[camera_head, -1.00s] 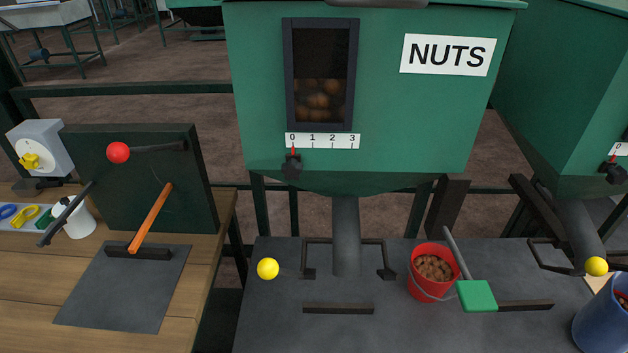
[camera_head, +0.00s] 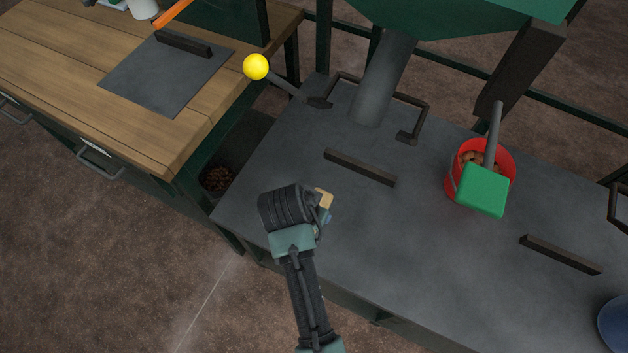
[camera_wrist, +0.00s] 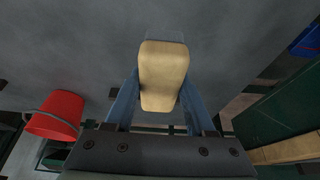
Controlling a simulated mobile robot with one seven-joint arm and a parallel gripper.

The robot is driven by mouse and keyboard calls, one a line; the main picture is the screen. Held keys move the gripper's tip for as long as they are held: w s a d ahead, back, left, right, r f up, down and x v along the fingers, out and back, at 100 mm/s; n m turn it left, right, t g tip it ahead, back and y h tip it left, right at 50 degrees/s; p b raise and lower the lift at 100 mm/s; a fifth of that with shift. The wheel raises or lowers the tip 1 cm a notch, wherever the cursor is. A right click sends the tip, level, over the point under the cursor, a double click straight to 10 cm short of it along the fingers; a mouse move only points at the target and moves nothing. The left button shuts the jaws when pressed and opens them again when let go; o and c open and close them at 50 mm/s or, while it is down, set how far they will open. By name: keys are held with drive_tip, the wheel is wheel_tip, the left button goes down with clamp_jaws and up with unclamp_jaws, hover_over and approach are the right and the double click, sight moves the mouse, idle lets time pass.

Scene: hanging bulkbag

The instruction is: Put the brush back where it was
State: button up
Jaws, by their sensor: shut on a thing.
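My gripper (camera_head: 324,212) is above the front left part of the grey bench top. It is shut on a tan block, apparently part of the brush (camera_head: 323,198). In the wrist view the tan brush part (camera_wrist: 163,76) sits between the two blue fingers of my gripper (camera_wrist: 158,100). A pale, see-through strip shows at its far end. I cannot make out any bristles, and the brush's underside is hidden.
The grey bench top (camera_head: 400,250) has a low dark bar (camera_head: 360,167) behind my gripper. A red bucket (camera_head: 455,188) with a green scoop (camera_head: 482,190) stands right. A yellow ball knob (camera_head: 256,67) is at back left. A wooden bench (camera_head: 60,70) stands left across a gap.

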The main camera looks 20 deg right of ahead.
wheel_tip(320, 180, down, 8)
drive_tip(key=shift+f+b, duration=0.1)
drive_tip(key=shift+b, duration=0.6)
drive_tip(key=o, duration=1.3)
drive_tip(key=shift+f, duration=0.15)
drive_tip(key=shift+s+r, duration=0.1)
drive_tip(key=shift+r, duration=0.45)
drive_tip(key=p+v, duration=0.2)
drive_tip(key=v, duration=0.9)
drive_tip(key=shift+a+r+p, duration=0.1)
drive_tip(key=shift+p, duration=0.3)
